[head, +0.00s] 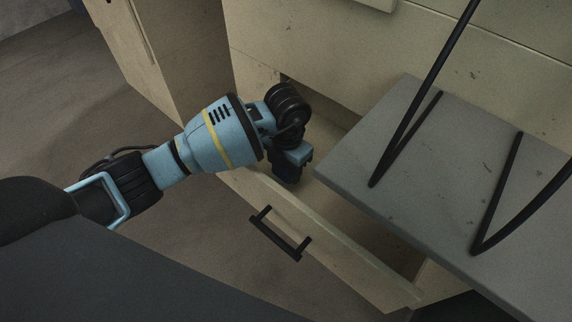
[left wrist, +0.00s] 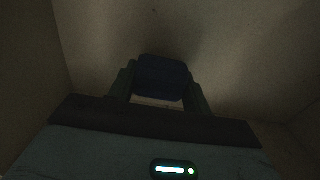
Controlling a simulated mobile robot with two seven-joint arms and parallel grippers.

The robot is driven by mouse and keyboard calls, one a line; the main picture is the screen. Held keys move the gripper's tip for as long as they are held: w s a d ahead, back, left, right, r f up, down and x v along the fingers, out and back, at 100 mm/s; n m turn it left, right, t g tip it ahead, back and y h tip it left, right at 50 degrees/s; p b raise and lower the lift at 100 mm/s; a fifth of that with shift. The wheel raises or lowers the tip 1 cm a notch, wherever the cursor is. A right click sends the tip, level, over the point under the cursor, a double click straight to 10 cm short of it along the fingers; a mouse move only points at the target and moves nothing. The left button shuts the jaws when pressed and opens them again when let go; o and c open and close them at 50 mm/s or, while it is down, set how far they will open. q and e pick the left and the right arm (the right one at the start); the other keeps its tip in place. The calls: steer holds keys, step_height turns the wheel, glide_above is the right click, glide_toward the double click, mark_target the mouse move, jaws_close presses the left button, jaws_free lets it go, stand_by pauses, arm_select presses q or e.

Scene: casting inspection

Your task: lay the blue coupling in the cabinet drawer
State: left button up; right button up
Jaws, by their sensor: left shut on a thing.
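The cabinet drawer (head: 340,232) is pulled open, with a black bar handle (head: 280,234) on its front. My left gripper (head: 291,172) reaches down over the drawer's front edge into its left part. In the left wrist view, my left gripper (left wrist: 160,88) is shut on the dark blue coupling (left wrist: 162,76), which lies between the two fingers. The drawer's pale floor (left wrist: 110,30) shows beyond the coupling. I cannot tell whether the coupling touches the floor. In the head view the coupling is mostly hidden by the gripper. My right gripper is not in view.
A grey tabletop (head: 440,165) with black bent bars (head: 408,130) on it overhangs the right part of the drawer. The cabinet front (head: 330,50) rises behind. A dark grey surface fills the lower left. Bare floor (head: 60,130) lies at the left.

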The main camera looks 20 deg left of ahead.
arm_select(q)
steer(key=o, duration=1.1)
steer(key=shift+c, duration=0.2)
steer(key=shift+r, duration=0.1)
step_height(320, 180, up, 13)
steer(key=p, duration=0.1)
steer(key=shift+p, duration=0.3)
steer(key=shift+w, duration=0.15)
